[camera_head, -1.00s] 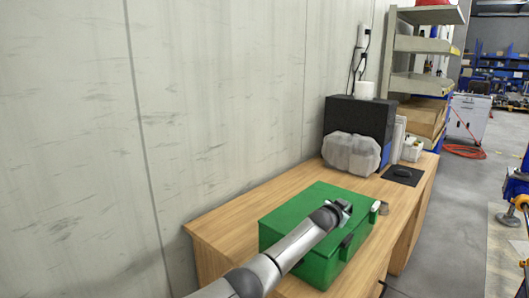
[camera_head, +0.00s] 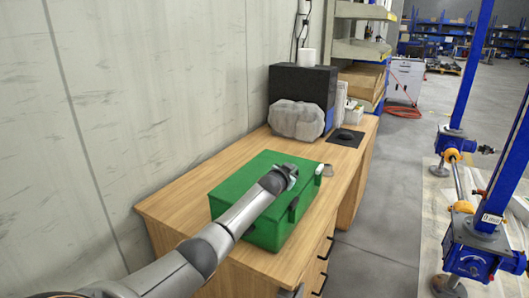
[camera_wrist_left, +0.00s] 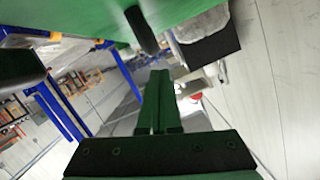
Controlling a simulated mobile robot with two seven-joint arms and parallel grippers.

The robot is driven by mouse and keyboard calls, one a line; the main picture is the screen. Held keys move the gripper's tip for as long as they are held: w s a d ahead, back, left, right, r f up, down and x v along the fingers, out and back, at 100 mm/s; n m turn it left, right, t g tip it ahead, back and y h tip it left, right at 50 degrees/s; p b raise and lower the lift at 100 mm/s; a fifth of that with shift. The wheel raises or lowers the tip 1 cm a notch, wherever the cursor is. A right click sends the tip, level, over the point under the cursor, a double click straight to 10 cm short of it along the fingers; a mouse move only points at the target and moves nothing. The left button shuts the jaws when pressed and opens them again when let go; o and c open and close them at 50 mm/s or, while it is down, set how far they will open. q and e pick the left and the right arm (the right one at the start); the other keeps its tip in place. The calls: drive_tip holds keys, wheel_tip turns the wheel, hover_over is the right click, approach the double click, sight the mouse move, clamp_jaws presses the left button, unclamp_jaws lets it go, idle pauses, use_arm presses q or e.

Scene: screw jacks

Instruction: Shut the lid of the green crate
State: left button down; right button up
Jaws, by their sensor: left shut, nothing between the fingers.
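The green crate (camera_head: 270,238) sits on the wooden desk. Its lid (camera_head: 244,178) lies flat over the top and looks down on the box; the arm covers part of the seam. My left gripper (camera_head: 290,170) is shut and empty, at the lid's far right part; whether it touches the lid I cannot tell. In the left wrist view the shut fingers (camera_wrist_left: 158,100) point away, with a green surface of the crate (camera_wrist_left: 85,14) and a dark fitting (camera_wrist_left: 141,30) close above them. My right gripper is not in view.
A small white item (camera_head: 319,169) and a small grey piece (camera_head: 328,171) are by the crate's right end. A grey lumpy case (camera_head: 296,121) and a black box (camera_head: 303,88) stand behind. The wall (camera_head: 150,80) borders the desk. Blue screw jacks (camera_head: 480,245) stand right.

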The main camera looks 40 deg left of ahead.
use_arm(q)
drive_tip(key=r, duration=0.1)
drive_tip(key=r+p, duration=0.1)
drive_tip(key=shift+d+r, duration=0.2)
drive_tip(key=shift+r, duration=0.15)
drive_tip(key=shift+s+d+f, duration=0.1)
drive_tip(key=shift+s+d, duration=0.25)
drive_tip(key=shift+s, duration=0.25)
drive_tip(key=p+v, duration=0.1)
drive_tip(key=v, duration=0.7)
drive_tip(key=shift+s+a+r, duration=0.2)
drive_tip(key=shift+s+r, duration=0.05)
drive_tip(key=shift+s, duration=0.1)
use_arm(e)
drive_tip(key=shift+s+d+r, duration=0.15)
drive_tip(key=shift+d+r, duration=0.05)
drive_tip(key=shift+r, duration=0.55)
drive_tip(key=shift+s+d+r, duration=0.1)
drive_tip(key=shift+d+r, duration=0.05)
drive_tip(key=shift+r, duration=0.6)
